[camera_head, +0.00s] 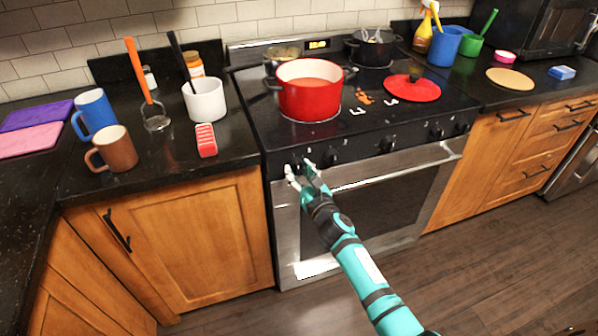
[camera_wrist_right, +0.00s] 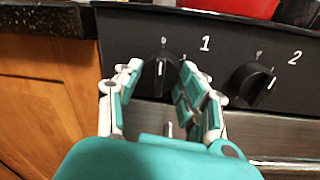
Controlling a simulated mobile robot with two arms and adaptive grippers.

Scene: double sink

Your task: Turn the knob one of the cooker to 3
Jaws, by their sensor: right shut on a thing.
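The cooker (camera_head: 350,150) stands in the middle of the head view, with black knobs along its front panel. In the right wrist view, knob one (camera_wrist_right: 160,72) is at the panel's left end, beside a white "1". A small white mark shows above it, and its own white line looks roughly upright. My right gripper (camera_head: 302,172) is at the panel's left end in the head view. In the wrist view, my right gripper (camera_wrist_right: 166,95) is shut on knob one, with a finger on each side. The fingers partly hide it. My left gripper is not in view.
Knob two (camera_wrist_right: 252,84) sits just to the right, beside a "2". Below the panel is the oven's handle (camera_head: 395,168). A red pot (camera_head: 310,98) stands on the cooktop above. A wooden cabinet (camera_head: 180,240) is to the left. The floor in front is clear.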

